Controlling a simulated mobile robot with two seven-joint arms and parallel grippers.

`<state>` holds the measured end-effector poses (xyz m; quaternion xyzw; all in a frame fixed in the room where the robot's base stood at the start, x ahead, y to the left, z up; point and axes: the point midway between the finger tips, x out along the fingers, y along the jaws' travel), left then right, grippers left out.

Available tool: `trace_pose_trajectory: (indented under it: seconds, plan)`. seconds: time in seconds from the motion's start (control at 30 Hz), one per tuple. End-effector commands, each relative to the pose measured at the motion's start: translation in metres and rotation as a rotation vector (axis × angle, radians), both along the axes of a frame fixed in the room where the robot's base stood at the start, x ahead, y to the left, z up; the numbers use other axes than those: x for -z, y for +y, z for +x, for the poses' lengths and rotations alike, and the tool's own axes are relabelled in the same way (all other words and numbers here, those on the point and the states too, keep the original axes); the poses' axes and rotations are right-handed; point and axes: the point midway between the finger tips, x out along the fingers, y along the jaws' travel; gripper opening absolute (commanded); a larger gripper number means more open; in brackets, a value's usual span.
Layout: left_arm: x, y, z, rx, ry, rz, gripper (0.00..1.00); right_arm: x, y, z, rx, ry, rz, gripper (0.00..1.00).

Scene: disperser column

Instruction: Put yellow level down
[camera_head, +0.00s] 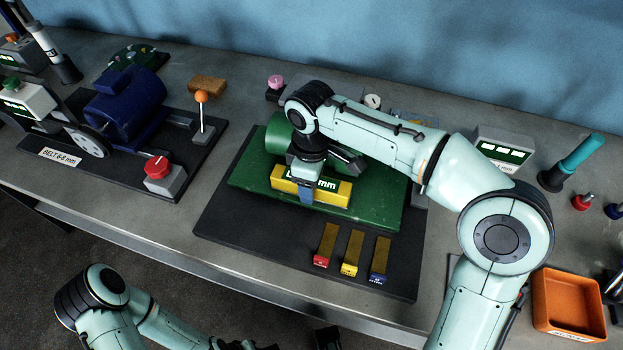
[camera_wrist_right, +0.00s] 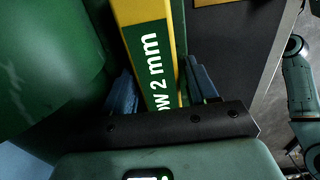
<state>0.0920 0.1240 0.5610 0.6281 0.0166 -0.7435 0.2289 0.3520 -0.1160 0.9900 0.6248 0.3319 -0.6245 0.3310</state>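The yellow level (camera_head: 283,186) is a yellow bar with a green display reading in mm. It lies over the green plate (camera_head: 377,213) in front of the green cylinder (camera_head: 262,140); whether it touches the plate is unclear. My right gripper (camera_head: 305,192) reaches it from above, one blue finger across its front face. In the right wrist view the level (camera_wrist_right: 150,60), showing "2 mm", sits between the blue fingers (camera_wrist_right: 162,92), which appear to press its sides. My left gripper (camera_head: 245,345) is cut off at the bottom edge.
Red, yellow and blue tagged blocks (camera_head: 350,252) lie on the black base (camera_head: 410,275) in front of the plate. A blue motor (camera_head: 125,105) stands left, with an orange-knobbed lever (camera_head: 201,97) beside it. An orange bin (camera_head: 568,305) is at right.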

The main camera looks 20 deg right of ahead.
Motion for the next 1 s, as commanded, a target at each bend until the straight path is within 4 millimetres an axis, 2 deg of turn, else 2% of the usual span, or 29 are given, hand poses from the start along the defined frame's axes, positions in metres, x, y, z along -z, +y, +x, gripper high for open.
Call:
trace_pose_trajectory:
  seconds: [0.27,0.37,0.7,0.83,1.0]
  plan:
    - [-0.003,0.0,0.001,0.0,-0.001,0.0,0.43,-0.006,0.0,0.0,0.001,-0.001,0.0,0.58]
    - [-0.006,0.0,0.002,0.0,-0.002,0.0,0.43,-0.02,0.0,0.001,0.0,-0.004,0.0,0.58]
    - [-0.026,0.0,0.01,0.0,-0.011,-0.001,0.43,-0.093,0.001,0.001,-0.001,-0.005,0.002,0.58]
    - [-0.033,0.0,0.013,0.0,-0.015,0.0,0.43,-0.112,0.001,0.001,-0.001,-0.003,0.001,0.58]
    - [-0.036,0.0,0.015,0.0,-0.017,0.0,0.43,-0.123,0.0,0.0,0.0,0.0,0.0,0.58]
